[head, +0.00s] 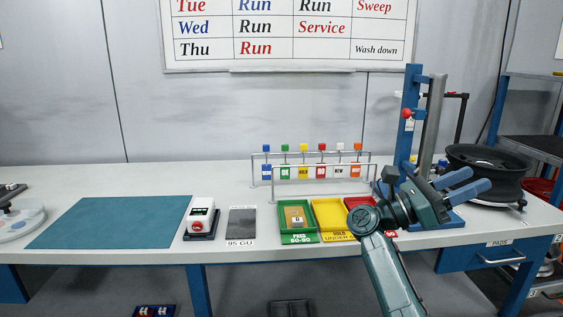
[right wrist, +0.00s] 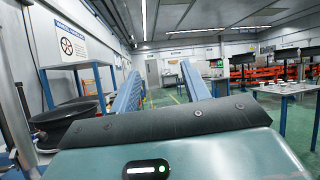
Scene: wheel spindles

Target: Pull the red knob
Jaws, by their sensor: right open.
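The red knob (head: 407,113) is a small round ball on the front of a tall blue post (head: 405,140), which is part of a stand at the right end of the bench. My right gripper (head: 480,180) is in front of the stand, below and to the right of the knob, with its blue fingers pointing right. In the right wrist view the two fingers (right wrist: 163,88) are spread apart with nothing between them. The knob does not show in that view. My left gripper is out of view.
A black wheel rim (head: 485,165) sits right of the stand, close to my gripper's fingers. Green (head: 284,222), yellow (head: 318,215) and red trays line the bench's front. A rack of coloured tags (head: 320,172) stands behind them. A teal mat (head: 110,222) lies bare at left.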

